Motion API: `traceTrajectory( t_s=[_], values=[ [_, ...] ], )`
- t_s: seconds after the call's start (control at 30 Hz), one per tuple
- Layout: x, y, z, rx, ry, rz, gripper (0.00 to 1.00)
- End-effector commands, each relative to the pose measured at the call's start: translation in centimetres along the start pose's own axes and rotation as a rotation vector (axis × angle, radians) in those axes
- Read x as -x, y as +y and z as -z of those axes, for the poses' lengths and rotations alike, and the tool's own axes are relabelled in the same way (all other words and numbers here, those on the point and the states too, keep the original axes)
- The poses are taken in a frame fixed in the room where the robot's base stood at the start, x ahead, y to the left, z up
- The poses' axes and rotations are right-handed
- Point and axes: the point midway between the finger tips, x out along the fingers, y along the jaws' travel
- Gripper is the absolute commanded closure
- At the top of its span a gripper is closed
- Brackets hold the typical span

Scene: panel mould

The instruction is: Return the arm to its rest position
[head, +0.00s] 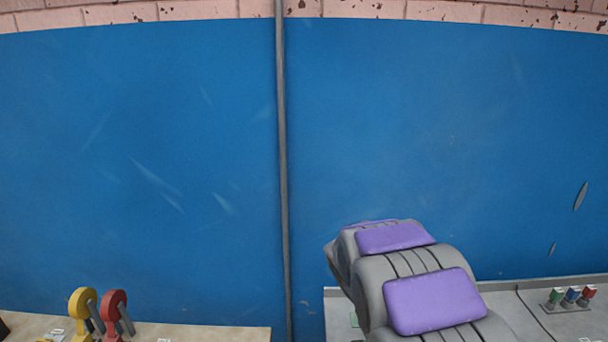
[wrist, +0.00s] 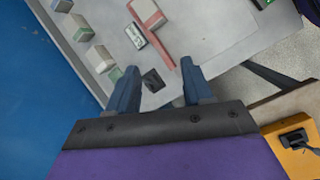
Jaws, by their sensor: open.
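My arm (head: 430,297), grey with purple pads, rises at the lower right of centre in the head view, in front of the blue wall. Its fingers cannot be made out there. In the wrist view my gripper (wrist: 159,66) has two blue fingers spread apart with nothing between them. The fingers point over a grey panel (wrist: 210,25). A red and white part (wrist: 155,30) and a small dark square (wrist: 153,81) show on the panel ahead of the fingers. Whether a fingertip touches the panel cannot be told.
A yellow lever (head: 78,305) and a red lever (head: 113,312) stand on a beige surface at lower left. A yellow box (wrist: 292,150) is at the wrist view's lower right. The blue wall (head: 140,150) stands behind.

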Motion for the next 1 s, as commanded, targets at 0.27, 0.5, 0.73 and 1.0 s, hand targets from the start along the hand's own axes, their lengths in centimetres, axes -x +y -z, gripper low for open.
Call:
traceTrajectory(
  t_s=[0.27, 0.5, 0.73, 1.0],
  values=[
    [1.7, -6.4, -4.6, -0.286, 0.029, 0.100, 0.49],
    [2.8, -12.6, -7.5, -0.520, 0.053, 0.195, 0.49],
    [3.3, -19.1, -9.4, -0.727, 0.069, 0.296, 0.49],
    [3.2, -26.5, -10.7, -0.932, 0.075, 0.415, 0.49]
  ],
)
